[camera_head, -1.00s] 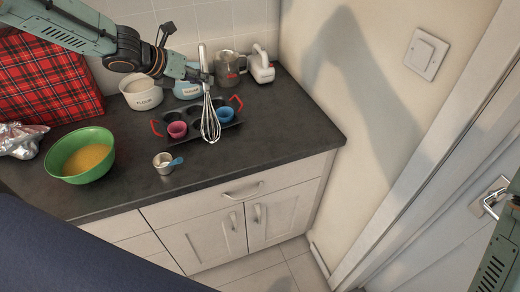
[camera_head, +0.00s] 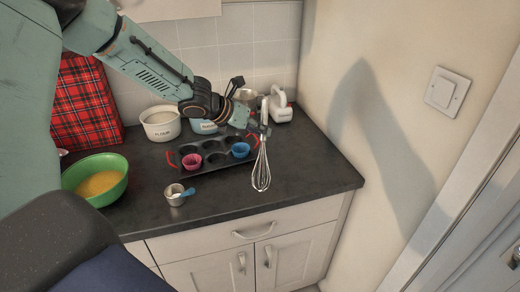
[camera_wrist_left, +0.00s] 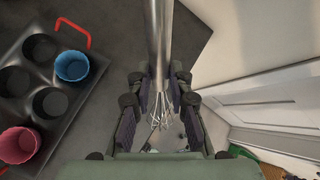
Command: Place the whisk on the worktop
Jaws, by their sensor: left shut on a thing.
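The metal whisk (camera_head: 262,168) hangs upright, wires down, from my left gripper (camera_head: 264,131) in the head view. My left gripper is shut on its handle. The wires overlap the worktop (camera_head: 305,172) right of the muffin tin; I cannot tell whether they touch it. In the left wrist view the whisk handle (camera_wrist_left: 158,45) runs between the fingers of the gripper (camera_wrist_left: 157,100), with the wires beyond. My right gripper is not in view.
A muffin tin (camera_head: 215,168) with red handles, holding a pink and a blue cup, lies left of the whisk. A measuring cup (camera_head: 174,196), green bowl (camera_head: 98,196), flour pot (camera_head: 160,127) and white mixer (camera_head: 281,108) stand around. The worktop's right end is clear.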

